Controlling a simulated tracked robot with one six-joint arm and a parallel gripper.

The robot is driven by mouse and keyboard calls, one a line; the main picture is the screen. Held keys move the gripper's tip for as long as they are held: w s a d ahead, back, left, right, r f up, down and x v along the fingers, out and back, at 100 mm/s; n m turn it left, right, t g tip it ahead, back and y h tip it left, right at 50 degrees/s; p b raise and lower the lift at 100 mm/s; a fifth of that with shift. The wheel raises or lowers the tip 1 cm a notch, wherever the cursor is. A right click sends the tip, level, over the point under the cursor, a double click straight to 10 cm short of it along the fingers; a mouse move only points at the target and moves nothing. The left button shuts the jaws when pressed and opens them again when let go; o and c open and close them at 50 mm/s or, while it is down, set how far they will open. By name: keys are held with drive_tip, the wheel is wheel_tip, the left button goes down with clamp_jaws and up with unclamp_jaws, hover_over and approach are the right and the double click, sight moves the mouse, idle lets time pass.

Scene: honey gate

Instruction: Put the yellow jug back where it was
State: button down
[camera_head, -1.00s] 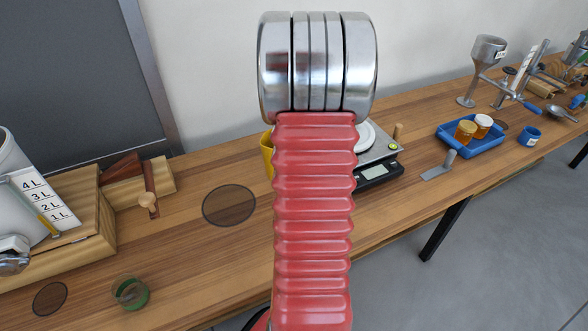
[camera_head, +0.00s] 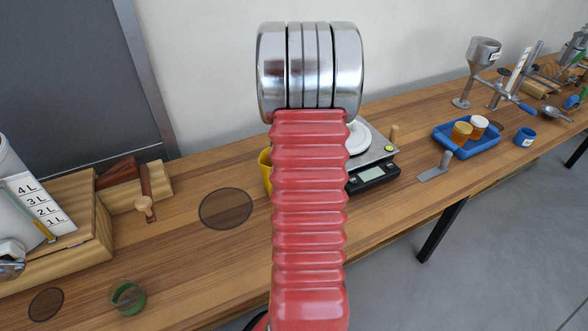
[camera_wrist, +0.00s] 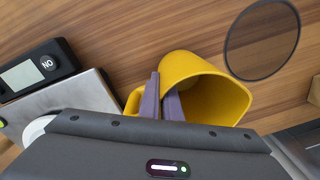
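The yellow jug (camera_wrist: 205,88) fills the middle of the wrist view, its mouth turned to the lower right. My gripper (camera_wrist: 160,95) has its two purple fingers close together at the handle side of the jug, and it looks shut on the handle. In the head view only a strip of the jug (camera_head: 265,172) shows at the left of my red arm, which hides the rest and my gripper. The dark round mark (camera_head: 226,208) on the bench is bare, left of the jug; it also shows in the wrist view (camera_wrist: 262,40). I cannot tell the jug's height above the bench.
A scale (camera_head: 372,172) with a white round item on it stands just right of my arm. A scraper (camera_head: 436,167) and a blue tray (camera_head: 467,148) with jars lie farther right. A green-based glass (camera_head: 128,298) and wooden stand (camera_head: 75,222) are at left.

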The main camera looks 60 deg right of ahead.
drive_tip(key=c, duration=2)
unclamp_jaws()
drive_tip(key=shift+f, duration=0.1)
wheel_tip(320, 180, up, 12)
drive_tip(key=shift+s, duration=0.2)
